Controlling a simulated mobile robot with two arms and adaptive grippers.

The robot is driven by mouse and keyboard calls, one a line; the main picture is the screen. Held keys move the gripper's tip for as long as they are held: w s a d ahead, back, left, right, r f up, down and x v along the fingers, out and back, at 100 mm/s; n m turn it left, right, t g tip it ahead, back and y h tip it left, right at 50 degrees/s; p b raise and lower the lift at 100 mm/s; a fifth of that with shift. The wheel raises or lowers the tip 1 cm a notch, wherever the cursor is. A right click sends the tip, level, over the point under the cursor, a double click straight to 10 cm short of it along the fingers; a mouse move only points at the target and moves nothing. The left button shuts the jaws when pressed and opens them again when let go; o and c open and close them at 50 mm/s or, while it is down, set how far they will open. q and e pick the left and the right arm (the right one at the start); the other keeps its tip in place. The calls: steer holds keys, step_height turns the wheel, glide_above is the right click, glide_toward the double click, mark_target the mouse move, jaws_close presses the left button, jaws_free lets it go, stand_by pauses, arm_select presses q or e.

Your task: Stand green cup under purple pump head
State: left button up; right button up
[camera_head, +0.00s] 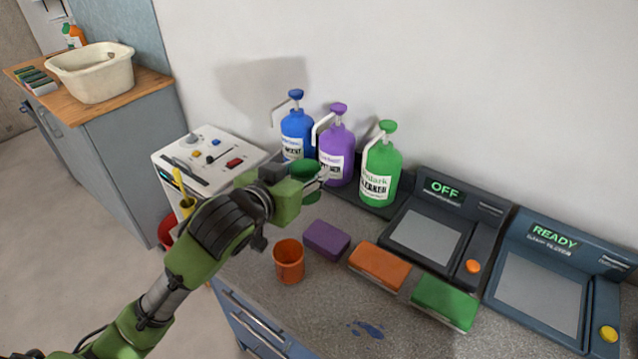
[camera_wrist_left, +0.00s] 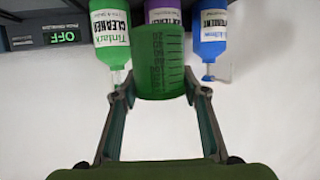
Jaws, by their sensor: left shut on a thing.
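My left gripper (camera_head: 318,184) is shut on the green cup (camera_head: 304,170), in front of the pump bottles. The cup also shows between the fingers in the left wrist view (camera_wrist_left: 160,62), with dark measuring marks on its side. The purple pump bottle (camera_head: 337,150) stands between the blue bottle (camera_head: 297,132) and the green bottle (camera_head: 381,170). Its purple pump head (camera_head: 338,108) has a white spout pointing left and down. In the left wrist view the cup hides much of the purple bottle (camera_wrist_left: 165,14). Whether the cup touches the counter I cannot tell. My right gripper is not in view.
An orange cup (camera_head: 289,260) stands on the counter near purple, orange and green sponges (camera_head: 443,301). Two dark devices with screens (camera_head: 425,232) are on the right. A white control box (camera_head: 207,160) stands left. Blue spots (camera_head: 368,329) mark the front counter.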

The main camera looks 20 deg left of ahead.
arm_select(q)
steer(key=w+f, duration=0.2)
steer(key=w, duration=0.1)
steer(key=w+a+f, duration=0.1)
steer(key=w+f, duration=0.2)
steer(key=w, duration=0.1)
steer(key=w+f, duration=0.3)
steer(key=w, duration=0.1)
steer(key=shift+a+f+p, duration=0.25)
steer(key=shift+p, duration=0.1)
step_height(320, 180, down, 2)
steer(key=shift+f, duration=0.1)
steer(key=shift+f+p, duration=0.3)
steer(key=shift+f, duration=0.2)
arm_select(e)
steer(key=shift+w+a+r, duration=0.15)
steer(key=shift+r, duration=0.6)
arm_select(q)
steer(key=o, duration=1.2)
steer(key=shift+f, duration=0.15)
